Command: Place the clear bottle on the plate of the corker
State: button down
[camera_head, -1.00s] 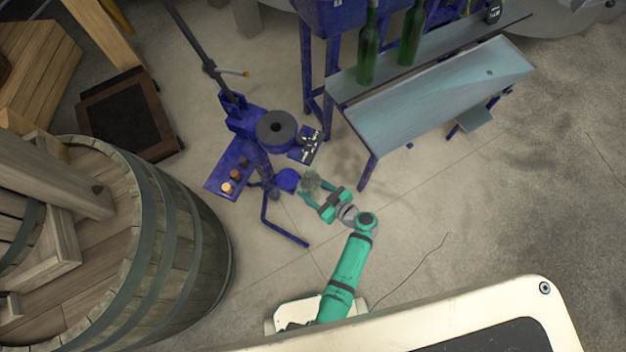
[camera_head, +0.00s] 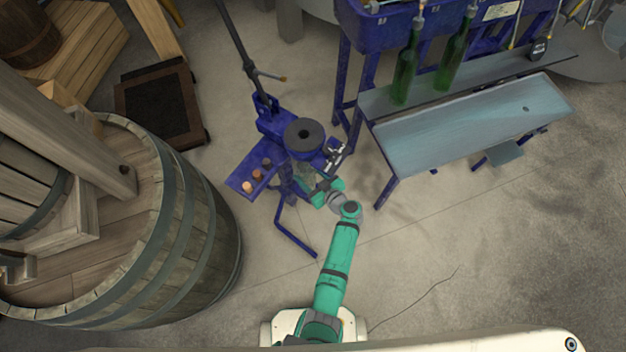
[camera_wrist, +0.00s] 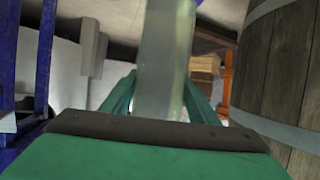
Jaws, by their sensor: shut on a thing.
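The clear bottle (camera_wrist: 166,55) stands upright between the green fingers of my gripper (camera_wrist: 160,98) in the wrist view. My gripper is shut on it. In the head view the bottle (camera_head: 302,171) is a faint, see-through shape, partly under the corker's round dark head. My gripper (camera_head: 310,184) reaches in from the lower right. The blue corker (camera_head: 276,124) stands upright on its legs with its long lever raised. Its plate is hidden by the bottle and my gripper, so I cannot tell whether the bottle touches it.
A blue side tray (camera_head: 241,181) on the corker holds several corks. A large wooden barrel (camera_head: 190,225) stands to the left. A blue filler bench (camera_head: 470,125) with green bottles (camera_head: 405,75) stands at the right.

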jog(key=shift+w+a+f, duration=0.25)
jog(key=shift+w+f, duration=0.25)
jog(key=shift+f, duration=0.15)
jog(key=c, duration=0.7)
grip_release()
jog(key=shift+s+f, duration=0.1)
jog(key=shift+f, duration=0.05)
